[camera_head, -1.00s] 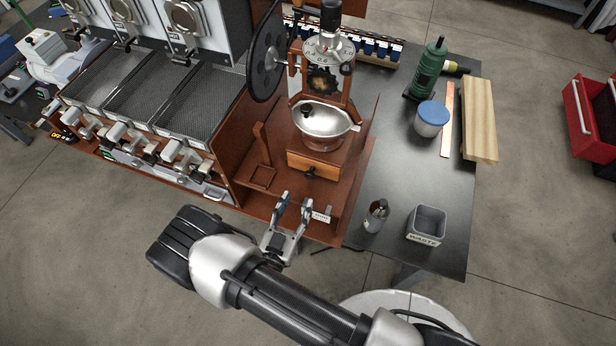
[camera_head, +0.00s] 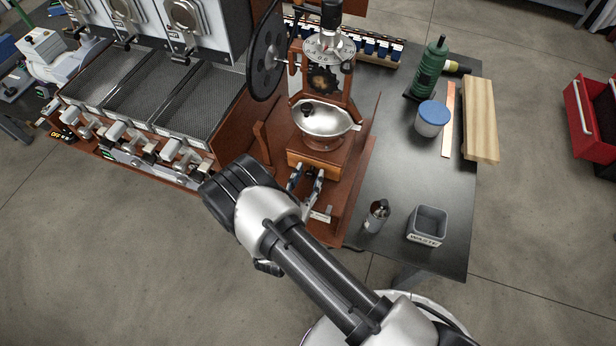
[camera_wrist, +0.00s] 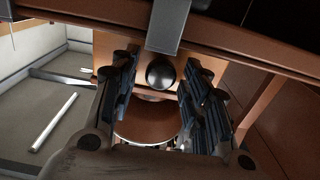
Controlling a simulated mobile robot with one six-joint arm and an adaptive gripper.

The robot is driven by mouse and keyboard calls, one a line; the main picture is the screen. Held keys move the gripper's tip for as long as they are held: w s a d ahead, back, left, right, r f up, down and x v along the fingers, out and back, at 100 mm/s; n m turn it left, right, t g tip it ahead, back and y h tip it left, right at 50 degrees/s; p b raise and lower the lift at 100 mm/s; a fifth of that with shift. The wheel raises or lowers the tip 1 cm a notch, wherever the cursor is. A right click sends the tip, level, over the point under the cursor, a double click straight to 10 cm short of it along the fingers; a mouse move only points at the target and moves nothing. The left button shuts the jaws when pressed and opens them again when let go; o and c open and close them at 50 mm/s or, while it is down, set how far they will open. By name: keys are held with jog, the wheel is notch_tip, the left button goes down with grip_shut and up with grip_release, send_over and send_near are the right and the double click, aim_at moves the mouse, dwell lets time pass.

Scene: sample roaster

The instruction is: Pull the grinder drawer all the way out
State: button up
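The grinder (camera_head: 322,120) is a wooden stand with a silver bowl and a large black flywheel on its left. Its wooden drawer (camera_head: 301,157) is at the base and looks flush with the body. In the head view, my gripper (camera_head: 307,173) hides the drawer's knob. In the wrist view, the dark round knob (camera_wrist: 160,74) shows between the two spread fingers of my gripper (camera_wrist: 157,82). A gap shows on each side of the knob. The drawer front (camera_wrist: 106,48) is behind it. My gripper is open and holds nothing.
A metal bottle (camera_head: 376,216) and a grey waste bin (camera_head: 428,226) stand to the right on the dark table (camera_head: 400,175). A brown upright panel (camera_head: 236,125) and the roaster trays (camera_head: 190,100) are to the left. A labelled plate (camera_head: 320,215) is close to my gripper.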

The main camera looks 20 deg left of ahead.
grip_shut()
dwell(0.3)
jog(key=s, duration=1.2)
jog(key=shift+a+b, duration=0.35)
jog(key=shift+a, duration=0.1)
jog(key=shift+o, duration=0.9)
grip_release()
